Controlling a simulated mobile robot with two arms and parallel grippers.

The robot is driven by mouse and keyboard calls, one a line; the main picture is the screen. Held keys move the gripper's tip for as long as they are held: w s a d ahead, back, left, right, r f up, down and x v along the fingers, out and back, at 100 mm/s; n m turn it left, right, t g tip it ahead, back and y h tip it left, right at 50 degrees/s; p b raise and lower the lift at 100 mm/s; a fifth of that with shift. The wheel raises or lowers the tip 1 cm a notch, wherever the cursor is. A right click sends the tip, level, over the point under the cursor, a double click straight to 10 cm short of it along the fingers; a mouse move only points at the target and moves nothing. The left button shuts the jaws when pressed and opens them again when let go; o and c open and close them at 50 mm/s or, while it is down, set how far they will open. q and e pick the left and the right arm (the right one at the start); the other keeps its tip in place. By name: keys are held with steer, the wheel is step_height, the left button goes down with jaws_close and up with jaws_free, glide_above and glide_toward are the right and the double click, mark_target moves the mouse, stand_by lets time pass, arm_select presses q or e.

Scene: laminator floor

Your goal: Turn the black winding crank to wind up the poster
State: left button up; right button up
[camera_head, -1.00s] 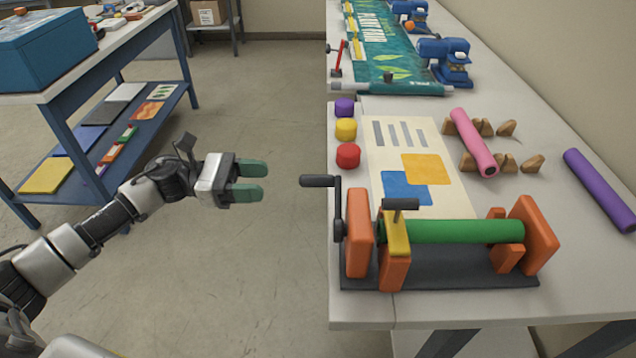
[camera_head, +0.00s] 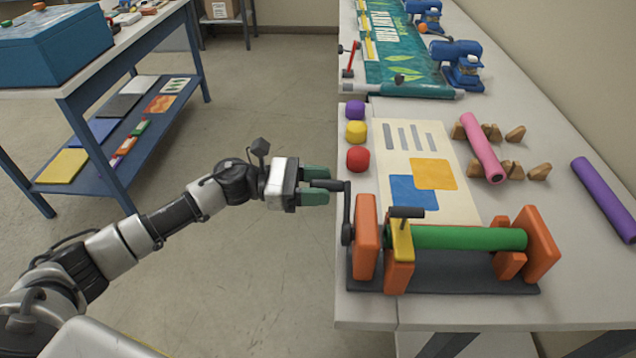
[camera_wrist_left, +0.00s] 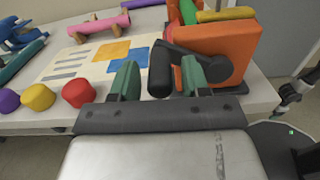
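The black winding crank (camera_head: 347,212) is on the left end of the winder, with its handle pointing left, level with my left gripper (camera_head: 315,186). In the left wrist view the crank handle (camera_wrist_left: 160,75) lies between the two green fingers of my left gripper (camera_wrist_left: 160,85), with a gap on each side. The gripper is open. The winder's green roller (camera_head: 460,238) sits between orange supports. The poster (camera_head: 462,199), cream with blue and yellow blocks, lies flat behind the roller. My right gripper is not in view.
Red (camera_head: 358,158), yellow (camera_head: 356,132) and purple (camera_head: 355,109) knobs stand left of the poster. A pink roll (camera_head: 482,146) and a purple roll (camera_head: 604,199) lie to the right. A teal banner (camera_head: 405,55) is farther back. Open floor lies left of the table.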

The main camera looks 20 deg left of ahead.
arm_select(q)
jaws_close()
